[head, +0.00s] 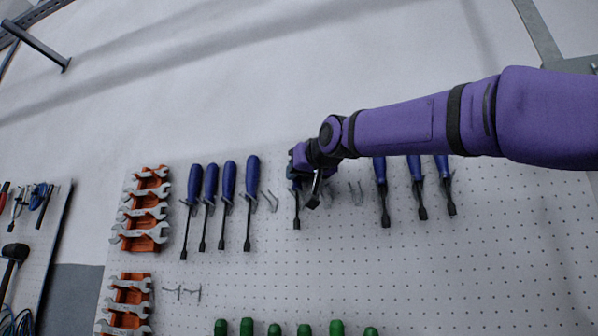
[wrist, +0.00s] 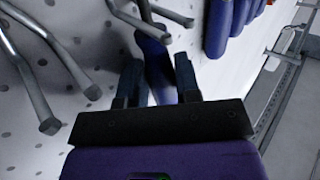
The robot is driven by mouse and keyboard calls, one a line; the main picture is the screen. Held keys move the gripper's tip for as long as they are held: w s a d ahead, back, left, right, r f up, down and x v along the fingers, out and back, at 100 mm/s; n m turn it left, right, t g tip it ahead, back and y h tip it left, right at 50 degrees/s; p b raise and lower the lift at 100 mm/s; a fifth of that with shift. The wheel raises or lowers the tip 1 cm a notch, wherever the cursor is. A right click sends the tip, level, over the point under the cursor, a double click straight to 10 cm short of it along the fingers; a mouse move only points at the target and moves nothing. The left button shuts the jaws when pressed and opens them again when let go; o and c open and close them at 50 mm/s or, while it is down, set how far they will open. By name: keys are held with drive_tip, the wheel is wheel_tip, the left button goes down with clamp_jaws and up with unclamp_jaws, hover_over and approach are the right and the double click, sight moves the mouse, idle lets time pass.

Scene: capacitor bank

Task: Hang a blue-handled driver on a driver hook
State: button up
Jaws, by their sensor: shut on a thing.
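My gripper (head: 302,172) is at the pegboard, shut on a blue-handled driver. The driver's dark shaft (head: 296,208) hangs down below my gripper in the head view; my gripper covers most of its handle. In the wrist view the blue handle (wrist: 154,62) is between the two fingers (wrist: 158,80). A pair of hook prongs (wrist: 150,20) is right by the handle's far end; I cannot tell whether the driver rests on them. An empty driver hook (head: 270,200) is just left of the held driver, and another (head: 356,191) is to its right. Bare prongs (wrist: 40,105) also show in the wrist view.
Several blue-handled drivers (head: 228,182) hang to the left, and three (head: 415,168) hang to the right under my arm. Orange racks with wrenches (head: 145,210) are at the left. Green handles (head: 275,329) line the bottom.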

drive_tip(key=shift+w+d+f, duration=0.15)
drive_tip(key=shift+w+f, duration=0.15)
drive_tip(key=shift+f, duration=0.05)
drive_tip(key=o, duration=1)
drive_tip(key=shift+f, duration=0.1)
drive_tip(key=shift+o, duration=0.2)
drive_tip(key=v, duration=1.1)
drive_tip(key=shift+s+a+r, duration=0.25)
drive_tip(key=shift+r, duration=0.15)
